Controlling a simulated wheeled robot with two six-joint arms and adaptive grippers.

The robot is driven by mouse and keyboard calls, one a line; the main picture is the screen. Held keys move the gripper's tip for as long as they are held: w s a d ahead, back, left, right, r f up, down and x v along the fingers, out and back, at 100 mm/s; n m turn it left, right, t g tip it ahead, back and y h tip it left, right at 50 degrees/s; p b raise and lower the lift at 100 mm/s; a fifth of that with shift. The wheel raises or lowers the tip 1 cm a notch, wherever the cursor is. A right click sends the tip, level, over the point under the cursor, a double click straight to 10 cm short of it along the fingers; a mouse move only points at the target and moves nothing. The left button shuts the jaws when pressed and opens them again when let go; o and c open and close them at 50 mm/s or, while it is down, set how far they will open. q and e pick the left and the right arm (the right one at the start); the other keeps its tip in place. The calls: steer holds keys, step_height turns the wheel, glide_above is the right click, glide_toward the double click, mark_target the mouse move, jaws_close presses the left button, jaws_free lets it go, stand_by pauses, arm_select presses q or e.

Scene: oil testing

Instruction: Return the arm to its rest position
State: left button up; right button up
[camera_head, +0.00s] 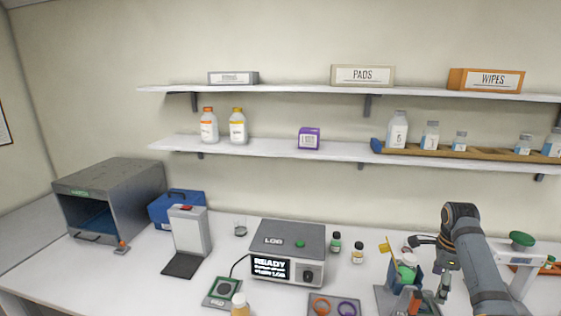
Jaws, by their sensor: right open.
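My right arm (478,265) comes in from the bottom right and bends at a dark joint above the table. My right gripper (428,264) is open beside a green-capped container (407,272) that stands in a grey holder at the table's right. The gripper seems empty, though its fingers are small and partly merge with the things behind them. I cannot tell if it touches the container. My left gripper is not in view.
A grey tester with a READY display (287,240) stands mid-table. Two small bottles (335,242) stand to its right. An open grey chamber (112,190) and a blue case (172,207) are at the left. Two shelves (270,147) hang above. A white press-like frame (522,262) is at the far right.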

steer(key=s+a+f+n+t+h, duration=0.1)
steer(key=s+a+f+n, duration=0.4)
steer(key=f+n, duration=0.15)
steer(key=s+a+f+n, duration=0.5)
steer(key=a+f+n, duration=0.1)
steer(key=f, duration=0.1)
steer(key=s+a+n+t, duration=0.1)
steer(key=s+a+n, duration=0.3)
steer(key=s+n, duration=0.3)
steer(key=s+a+n+t, duration=0.2)
steer(key=s+a+n, duration=0.25)
steer(key=s, duration=0.45)
step_height(320, 180, down, 33)
steer(key=s+d+g+b, duration=0.2)
steer(key=d+b, duration=0.1)
steer(key=b, duration=0.4)
arm_select(q)
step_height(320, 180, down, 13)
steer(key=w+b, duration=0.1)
steer(key=b, duration=0.5)
arm_select(e)
steer(key=s+f+g, duration=0.1)
steer(key=s+f, duration=1.8)
steer(key=f, duration=0.3)
steer(key=shift+d+f+y, duration=0.15)
steer(key=shift+d+y, duration=0.25)
steer(key=shift+d, duration=0.05)
